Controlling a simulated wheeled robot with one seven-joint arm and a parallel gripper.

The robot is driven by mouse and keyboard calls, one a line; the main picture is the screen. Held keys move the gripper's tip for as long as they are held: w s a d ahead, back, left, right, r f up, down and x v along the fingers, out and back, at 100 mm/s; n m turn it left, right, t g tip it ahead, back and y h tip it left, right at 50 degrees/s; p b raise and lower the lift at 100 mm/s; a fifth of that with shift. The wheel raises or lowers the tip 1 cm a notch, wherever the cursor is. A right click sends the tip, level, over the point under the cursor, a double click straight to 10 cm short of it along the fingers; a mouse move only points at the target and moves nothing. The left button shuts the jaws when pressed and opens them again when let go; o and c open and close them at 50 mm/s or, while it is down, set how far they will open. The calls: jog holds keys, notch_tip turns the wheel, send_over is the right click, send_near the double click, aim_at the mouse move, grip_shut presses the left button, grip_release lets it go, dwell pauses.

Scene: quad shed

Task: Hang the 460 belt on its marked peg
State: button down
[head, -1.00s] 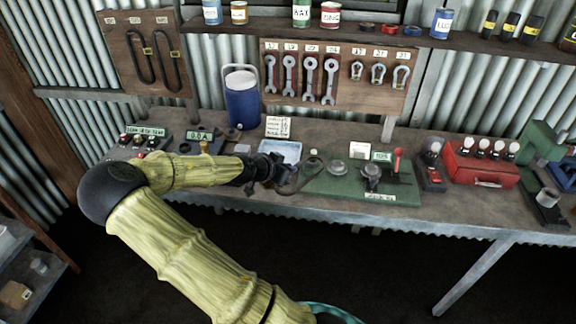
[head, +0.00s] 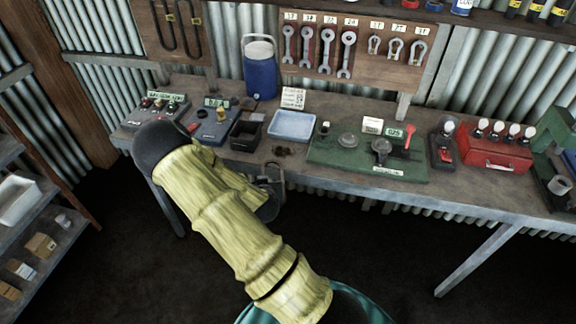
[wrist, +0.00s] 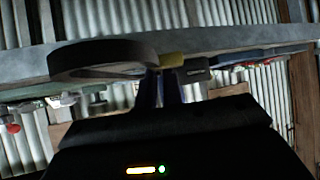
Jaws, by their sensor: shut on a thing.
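My gripper (wrist: 165,92) is shut on a dark belt (wrist: 100,52), a flat loop with a yellow tag (wrist: 173,60); no number can be read on it. In the head view my arm hides most of the gripper (head: 272,180), low in front of the bench's front edge, and the belt cannot be made out clearly there. The wooden belt board (head: 205,50) is on the wall at the upper left. Two dark belts (head: 166,30) with yellow tags hang on it. The board's top and peg labels are cut off, so the marked peg cannot be told.
The bench (head: 290,165) carries a blue cooler (head: 260,72), a black bin (head: 246,132), a pale blue tray (head: 291,124), a green board (head: 330,160) and switch boxes (head: 158,108). A tool board (head: 300,78) hangs behind. Shelves (head: 30,215) stand left.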

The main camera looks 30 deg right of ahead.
jog(key=s+a+f+n+y, duration=0.1)
jog(key=a+n+y, duration=0.1)
jog(key=a, duration=0.4)
jog(key=s+a+f+n+t+y, duration=0.1)
jog(key=a+n+y, duration=0.1)
jog(key=a, duration=0.5)
jog(key=shift+f+n+y, duration=0.35)
jog(key=shift+n+y, duration=0.05)
jog(key=shift+n, duration=0.2)
